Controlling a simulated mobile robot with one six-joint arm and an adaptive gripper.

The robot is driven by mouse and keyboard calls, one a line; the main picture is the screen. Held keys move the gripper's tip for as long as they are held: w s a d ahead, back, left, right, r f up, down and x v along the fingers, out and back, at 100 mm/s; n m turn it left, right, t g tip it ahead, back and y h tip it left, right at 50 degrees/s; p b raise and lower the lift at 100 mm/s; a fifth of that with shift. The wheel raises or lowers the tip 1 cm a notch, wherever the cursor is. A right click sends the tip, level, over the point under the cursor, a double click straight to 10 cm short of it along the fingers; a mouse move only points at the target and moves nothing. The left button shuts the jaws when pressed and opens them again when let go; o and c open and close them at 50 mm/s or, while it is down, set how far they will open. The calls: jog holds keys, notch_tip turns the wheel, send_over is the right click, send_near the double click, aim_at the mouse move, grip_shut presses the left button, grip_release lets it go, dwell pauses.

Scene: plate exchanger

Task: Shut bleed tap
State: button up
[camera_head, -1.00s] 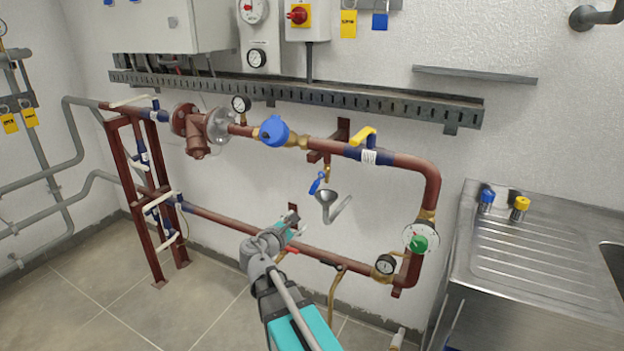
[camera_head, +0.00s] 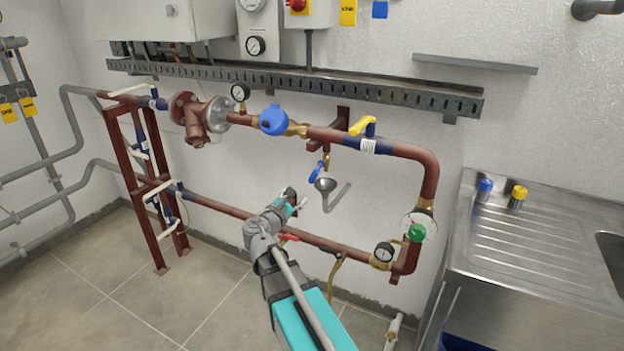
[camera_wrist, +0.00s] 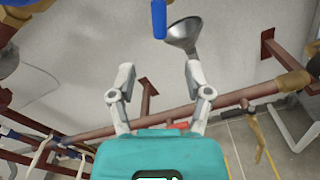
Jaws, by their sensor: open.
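The bleed tap has a blue lever (camera_head: 316,172) on a small brass body (camera_head: 326,159) under the upper red-brown pipe. The lever slants down to the left, beside a grey funnel (camera_head: 325,184) that sits just below the tap. My gripper (camera_head: 299,204) is open and empty, a little below and left of the lever. In the wrist view, the blue lever (camera_wrist: 159,18) is at the top edge, ahead of my open fingers (camera_wrist: 160,73) and apart from them. The funnel (camera_wrist: 183,35) is just right of it. The tap's body is out of the wrist view.
The lower pipe (camera_head: 318,242) with a red lever (camera_head: 288,238) runs close under my gripper. A yellow-handled valve (camera_head: 362,126) is on the upper pipe. A bent drain tube (camera_head: 338,197) hangs from the funnel. A steel sink (camera_head: 530,240) stands right.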

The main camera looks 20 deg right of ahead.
aim_at(312, 179)
jog(key=x, duration=1.2)
